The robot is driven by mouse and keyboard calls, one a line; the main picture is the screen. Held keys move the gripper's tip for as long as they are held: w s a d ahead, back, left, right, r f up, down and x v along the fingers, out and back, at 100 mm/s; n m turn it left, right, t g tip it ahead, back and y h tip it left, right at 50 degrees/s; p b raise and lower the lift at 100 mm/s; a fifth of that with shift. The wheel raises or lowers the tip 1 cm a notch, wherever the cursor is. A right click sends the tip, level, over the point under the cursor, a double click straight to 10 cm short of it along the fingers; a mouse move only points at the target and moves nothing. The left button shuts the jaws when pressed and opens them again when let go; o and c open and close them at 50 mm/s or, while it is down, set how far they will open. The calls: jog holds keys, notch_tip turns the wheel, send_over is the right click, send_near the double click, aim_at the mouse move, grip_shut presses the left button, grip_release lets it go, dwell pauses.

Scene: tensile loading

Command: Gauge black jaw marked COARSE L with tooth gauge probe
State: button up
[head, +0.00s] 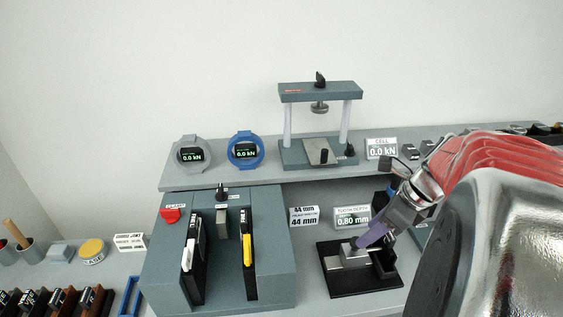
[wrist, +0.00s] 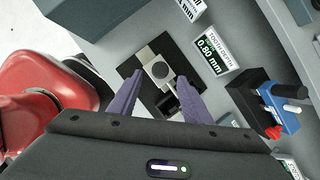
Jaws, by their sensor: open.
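My gripper (head: 362,243) has purple fingers, points down over a black tray (head: 390,282) and is open. In the wrist view its fingers (wrist: 160,76) stand apart on either side of a grey metal block (wrist: 152,55) with a round top piece. A small dark block with a light edge (wrist: 169,103) lies between the fingers, nearer the palm. I cannot tell whether the fingers touch anything. The tooth depth display (head: 352,217) reads 0.80 mm and also shows in the wrist view (wrist: 212,55). No COARSE L marking is readable. A blue and black device (wrist: 282,107), possibly the probe's holder, stands right of the tray.
A grey-blue grip stand (head: 270,272) with two slots is left of the tray. A raised shelf (head: 260,181) behind carries round displays and a small press frame (head: 320,92). Several jaw-like blocks (head: 60,300) lie at lower left. A 44 mm sign (head: 304,216) stands behind the tray.

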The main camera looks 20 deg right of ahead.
jog(key=x, duration=0.5)
jog(key=shift+c, duration=0.4)
grip_shut()
